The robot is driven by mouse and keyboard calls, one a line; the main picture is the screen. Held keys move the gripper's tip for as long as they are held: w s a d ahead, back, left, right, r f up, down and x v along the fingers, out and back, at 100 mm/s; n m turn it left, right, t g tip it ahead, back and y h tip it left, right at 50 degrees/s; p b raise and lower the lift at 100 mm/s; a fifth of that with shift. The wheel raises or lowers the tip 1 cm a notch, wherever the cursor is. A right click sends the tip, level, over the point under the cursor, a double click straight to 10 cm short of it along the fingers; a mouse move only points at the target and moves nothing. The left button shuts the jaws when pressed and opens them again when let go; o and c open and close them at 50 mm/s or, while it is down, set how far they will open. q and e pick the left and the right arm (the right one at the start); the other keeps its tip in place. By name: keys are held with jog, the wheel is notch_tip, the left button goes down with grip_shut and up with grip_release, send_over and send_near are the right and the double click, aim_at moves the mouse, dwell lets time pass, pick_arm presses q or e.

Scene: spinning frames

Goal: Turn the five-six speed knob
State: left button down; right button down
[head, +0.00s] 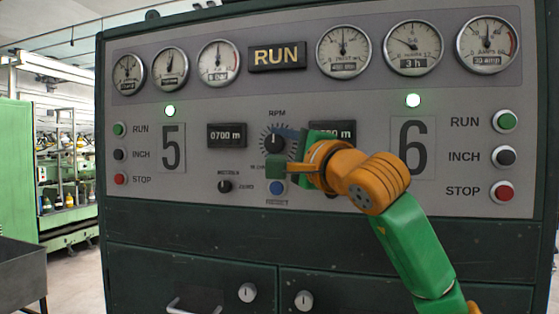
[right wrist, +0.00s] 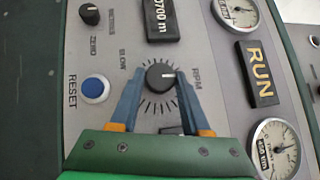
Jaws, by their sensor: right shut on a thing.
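The speed knob (head: 272,144) is a round black dial with tick marks around it, under the RPM label between the 5 and 6 plates. In the right wrist view the knob (right wrist: 160,77) sits between my two blue fingertips, its white mark toward the RPM label. My right gripper (head: 280,148) is shut on the knob, reaching in from the right; it also shows in the right wrist view (right wrist: 160,80). Its green body and orange wrist hide part of the panel right of the knob. My left gripper is not in view.
A blue RESET button (head: 277,188) is just below the knob, close to my gripper. A smaller black knob (head: 225,186) is at lower left. Counters, gauges and RUN, INCH and STOP buttons surround it. Drawers with a handle (head: 194,306) are below.

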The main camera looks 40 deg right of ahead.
jog(key=c, duration=0.6)
grip_release()
jog(key=shift+o, duration=1.2)
jog(key=shift+w, duration=0.1)
jog(key=b+v, duration=0.3)
jog(key=v, duration=0.4)
